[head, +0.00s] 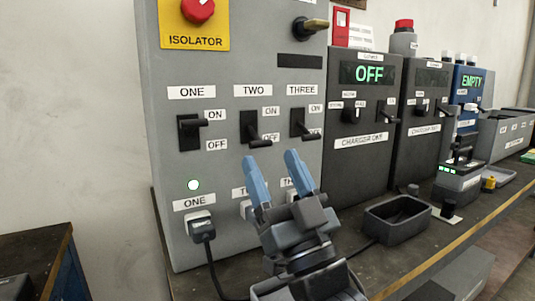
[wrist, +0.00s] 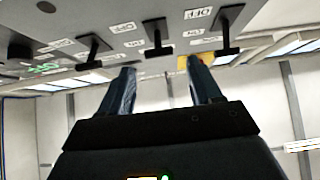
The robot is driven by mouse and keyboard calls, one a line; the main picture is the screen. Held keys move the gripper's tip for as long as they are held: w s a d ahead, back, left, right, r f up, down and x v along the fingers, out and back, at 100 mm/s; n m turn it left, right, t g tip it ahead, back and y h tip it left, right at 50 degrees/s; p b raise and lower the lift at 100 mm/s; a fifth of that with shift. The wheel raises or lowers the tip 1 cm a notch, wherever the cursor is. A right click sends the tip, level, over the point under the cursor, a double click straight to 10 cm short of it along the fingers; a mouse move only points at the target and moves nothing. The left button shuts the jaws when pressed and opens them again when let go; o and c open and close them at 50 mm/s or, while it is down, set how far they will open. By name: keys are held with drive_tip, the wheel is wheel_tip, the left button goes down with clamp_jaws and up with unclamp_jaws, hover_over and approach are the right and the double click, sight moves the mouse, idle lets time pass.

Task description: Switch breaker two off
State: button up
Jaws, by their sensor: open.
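Breaker two (head: 250,127) is the middle of three black lever switches on the grey panel (head: 170,70). Its lever angles down to the right and partly covers its OFF label. My gripper (head: 272,163) is open and empty, with blue fingers pointing up at the panel just below breaker two. In the wrist view the middle lever (wrist: 157,48) stands ahead of my fingers (wrist: 163,90), across the gap between them. I cannot tell whether any finger touches it. My gripper hides part of the lower row for two and three.
Breaker one (head: 189,130) is at left with its lever raised higher, and breaker three (head: 298,122) at right has its lever down. Charger one (head: 365,100) and a tray (head: 397,217) stand right.

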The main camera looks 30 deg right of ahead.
drive_tip(key=shift+v, duration=1.95)
